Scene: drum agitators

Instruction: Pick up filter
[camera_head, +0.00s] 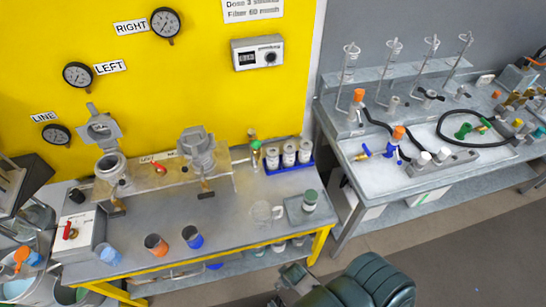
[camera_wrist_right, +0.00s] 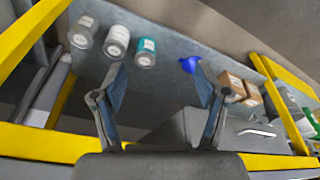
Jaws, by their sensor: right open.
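I cannot single out a filter with certainty. In the head view, the left metal housing (camera_head: 110,168) on the bench stands with its lid (camera_head: 101,128) raised. The right metal housing (camera_head: 196,150) stands on the same raised plate. My right gripper (camera_wrist_right: 160,70) is open and empty in the right wrist view, facing the grey shelf under the yellow-framed bench. On that shelf are a grey jar (camera_wrist_right: 83,32), a white-labelled jar (camera_wrist_right: 117,41), a teal jar (camera_wrist_right: 146,51), a blue object (camera_wrist_right: 188,65) and brown boxes (camera_wrist_right: 232,85). My left gripper does not show.
A yellow rail (camera_wrist_right: 45,142) crosses below my fingers.

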